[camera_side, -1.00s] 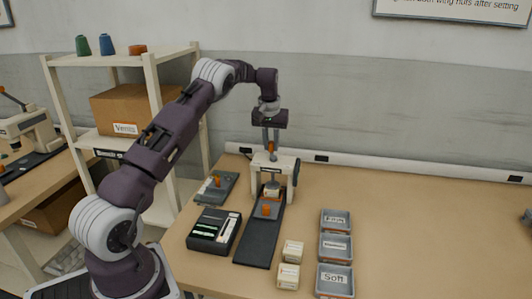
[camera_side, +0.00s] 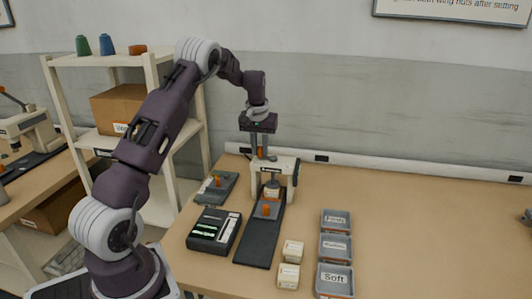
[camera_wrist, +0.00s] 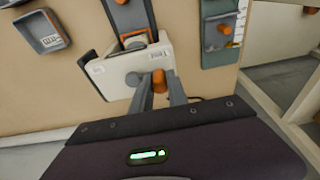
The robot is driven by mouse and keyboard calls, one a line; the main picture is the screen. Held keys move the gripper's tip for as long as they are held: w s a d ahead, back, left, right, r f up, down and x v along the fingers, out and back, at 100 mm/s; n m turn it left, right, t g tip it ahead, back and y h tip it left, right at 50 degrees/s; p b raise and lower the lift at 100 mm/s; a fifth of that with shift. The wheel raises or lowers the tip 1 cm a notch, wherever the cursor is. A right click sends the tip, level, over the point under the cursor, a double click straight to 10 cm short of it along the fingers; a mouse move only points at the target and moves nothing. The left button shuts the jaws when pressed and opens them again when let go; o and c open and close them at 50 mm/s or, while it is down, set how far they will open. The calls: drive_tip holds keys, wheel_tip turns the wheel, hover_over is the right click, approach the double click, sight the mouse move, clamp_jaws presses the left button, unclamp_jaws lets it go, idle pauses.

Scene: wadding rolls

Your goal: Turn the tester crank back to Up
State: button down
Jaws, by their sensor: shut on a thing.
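The tester (camera_side: 285,164) is a cream frame standing on a long dark base (camera_side: 262,240). My gripper (camera_wrist: 162,92) is shut on this knob, one finger on each side. In the side view my gripper (camera_side: 259,155) points down at the tester's upper left. A wadding roll (camera_side: 272,190) sits under the frame.
A dark meter box (camera_side: 214,231) and a small green-grey fixture (camera_side: 216,187) stand left of the tester. Two cream blocks (camera_side: 292,251) lie to its right, before a column of grey trays (camera_side: 335,248). A shelf (camera_side: 150,100) stands behind my arm.

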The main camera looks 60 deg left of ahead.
drive_tip(key=shift+d, duration=0.2)
drive_tip(key=shift+s+d, duration=0.25)
drive_tip(key=shift+d, duration=0.4)
drive_tip(key=shift+s+d, duration=0.25)
drive_tip(key=shift+d, duration=0.35)
drive_tip(key=shift+w+d, duration=0.1)
drive_tip(key=shift+w+d, duration=0.15)
drive_tip(key=shift+d, duration=0.4)
drive_tip(key=shift+w+d, duration=0.15)
drive_tip(key=shift+d, duration=0.4)
drive_tip(key=shift+w+d, duration=0.25)
drive_tip(key=shift+w, duration=0.05)
drive_tip(key=shift+w+d, duration=0.55)
drive_tip(key=shift+w, duration=0.3)
